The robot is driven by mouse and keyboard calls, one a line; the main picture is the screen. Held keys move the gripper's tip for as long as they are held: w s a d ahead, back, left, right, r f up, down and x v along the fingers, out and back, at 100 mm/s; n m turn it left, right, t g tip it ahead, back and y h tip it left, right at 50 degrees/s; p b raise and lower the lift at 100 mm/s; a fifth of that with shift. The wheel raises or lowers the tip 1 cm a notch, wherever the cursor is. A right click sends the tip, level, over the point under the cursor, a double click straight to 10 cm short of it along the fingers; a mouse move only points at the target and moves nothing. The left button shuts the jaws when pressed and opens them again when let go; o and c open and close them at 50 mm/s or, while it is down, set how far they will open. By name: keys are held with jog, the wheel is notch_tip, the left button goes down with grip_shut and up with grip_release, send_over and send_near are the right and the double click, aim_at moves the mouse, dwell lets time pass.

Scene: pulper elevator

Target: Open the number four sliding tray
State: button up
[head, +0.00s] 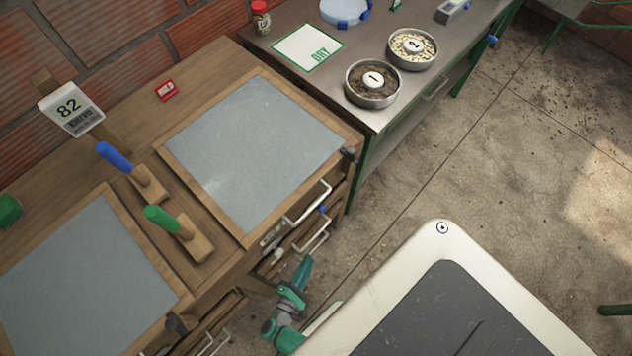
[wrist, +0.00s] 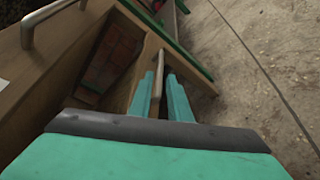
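In the wrist view, my gripper (wrist: 161,78) has its two teal fingers on either side of a metal bar handle (wrist: 158,62) on a wooden front. A gap shows between the fingers, and I cannot tell whether they touch the bar. In the head view, the wooden bench has trays with metal handles at its front, an upper one (head: 310,205) and a lower one (head: 314,242). No number four is readable on any tray.
Another metal handle (wrist: 44,20) is at the upper left of the wrist view. Grey screens (head: 258,142) and brushes (head: 145,182) lie on the bench top. A metal table (head: 345,70) with numbered bowls stands at the bench's right. Concrete floor (head: 490,140) is clear to the right.

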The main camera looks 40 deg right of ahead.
aim_at(316, 246)
jog(key=x, duration=0.8)
jog(key=shift+s, duration=0.1)
grip_shut()
